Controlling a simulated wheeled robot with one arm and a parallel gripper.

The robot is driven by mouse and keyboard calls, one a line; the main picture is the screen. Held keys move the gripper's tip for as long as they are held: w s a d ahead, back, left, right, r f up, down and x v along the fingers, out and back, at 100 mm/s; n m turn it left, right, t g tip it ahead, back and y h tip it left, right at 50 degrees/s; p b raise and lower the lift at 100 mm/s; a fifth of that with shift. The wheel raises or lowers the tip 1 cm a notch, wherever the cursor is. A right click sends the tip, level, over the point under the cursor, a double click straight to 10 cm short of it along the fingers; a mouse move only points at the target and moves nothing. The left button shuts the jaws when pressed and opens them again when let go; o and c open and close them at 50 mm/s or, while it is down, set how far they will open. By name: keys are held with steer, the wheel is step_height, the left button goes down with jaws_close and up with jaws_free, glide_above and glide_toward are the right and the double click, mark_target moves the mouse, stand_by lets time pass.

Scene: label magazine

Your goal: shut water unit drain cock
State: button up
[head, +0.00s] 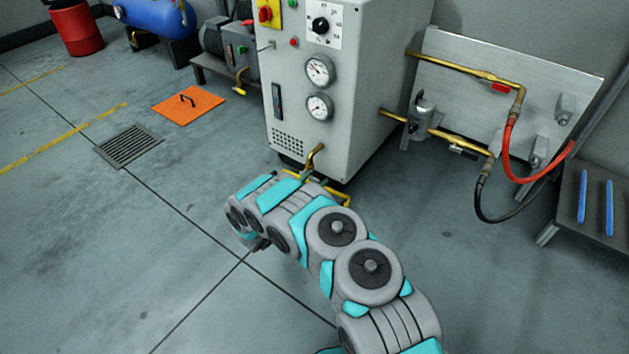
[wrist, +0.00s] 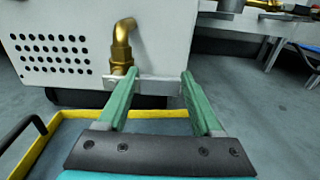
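The water unit (head: 345,90) is a pale grey cabinet with two gauges and a black knob on its front. Its brass drain cock (head: 316,155) sticks out low on the front and also shows in the wrist view (wrist: 122,48). A flat light-grey lever (wrist: 150,86) lies level below the brass bend, pointing right. My gripper (wrist: 158,76) has its green fingers apart. The left finger overlaps the lever near the cock, and the right fingertip is by the lever's free end. I cannot tell whether either touches. In the head view my arm hides most of this.
A yellow-rimmed tray (wrist: 70,116) lies on the floor below the cock, under my gripper. Brass pipes, a panel (head: 545,85) and hoses stand to the right. An orange plate (head: 188,105) and a floor grate (head: 129,146) lie left.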

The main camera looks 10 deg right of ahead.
steer(key=shift+o, duration=1.3)
steer(key=v, duration=0.7)
steer(key=shift+s+a+p, duration=0.3)
steer(key=shift+s+p, duration=0.05)
steer(key=shift+p, duration=0.05)
